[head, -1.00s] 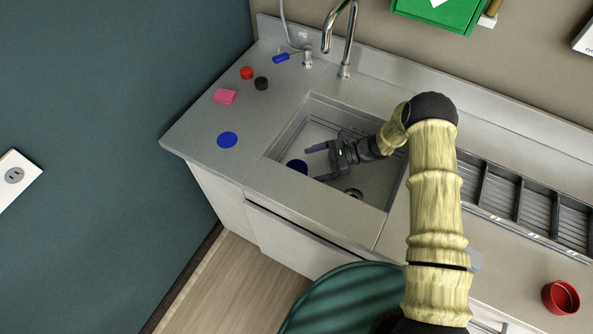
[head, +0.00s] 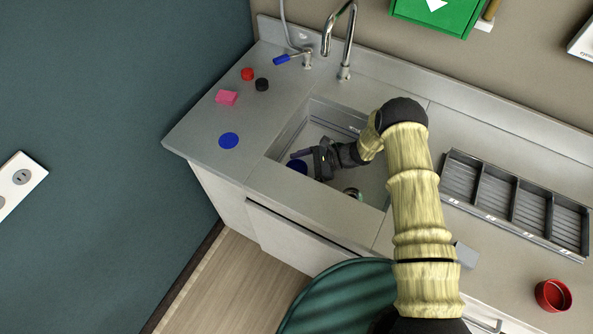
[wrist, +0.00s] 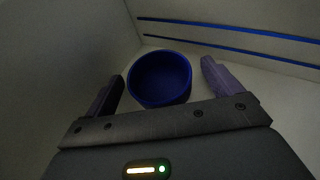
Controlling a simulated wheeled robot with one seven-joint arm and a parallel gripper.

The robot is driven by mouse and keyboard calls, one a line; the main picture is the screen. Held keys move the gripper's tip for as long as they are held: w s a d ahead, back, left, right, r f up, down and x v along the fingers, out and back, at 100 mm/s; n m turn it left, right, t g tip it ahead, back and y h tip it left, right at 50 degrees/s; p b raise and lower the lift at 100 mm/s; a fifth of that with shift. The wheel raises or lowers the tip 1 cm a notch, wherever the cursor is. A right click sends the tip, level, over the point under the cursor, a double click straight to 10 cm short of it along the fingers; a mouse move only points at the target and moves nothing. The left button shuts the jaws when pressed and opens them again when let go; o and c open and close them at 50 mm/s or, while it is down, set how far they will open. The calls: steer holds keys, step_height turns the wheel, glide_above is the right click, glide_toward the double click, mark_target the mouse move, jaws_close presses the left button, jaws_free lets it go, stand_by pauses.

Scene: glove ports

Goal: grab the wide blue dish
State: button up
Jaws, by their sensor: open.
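The wide blue dish (head: 298,167) stands in the sink (head: 277,150), near its left front wall; it is partly hidden by my gripper in the head view. In the wrist view the round dish (wrist: 160,80) sits upright between the two fingers, with a gap on each side. My gripper (head: 300,162) is open, low in the sink and to the right of the dish. Its fingers (wrist: 160,85) reach along both sides of the dish without visibly touching it.
The sink walls are close around my gripper. A flat blue disc (head: 229,141), a pink block (head: 227,98), a red cap (head: 247,74) and a black cap (head: 262,84) lie on the counter left of the sink. The faucet (head: 344,45) stands behind. A compartment tray (head: 516,202) is at right.

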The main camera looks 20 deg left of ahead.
steer(key=c, duration=1.1)
steer(key=shift+o, duration=0.2)
steer(key=shift+r, duration=0.1)
step_height(320, 180, up, 10)
steer(key=b, duration=0.1)
steer(key=shift+b, duration=0.3)
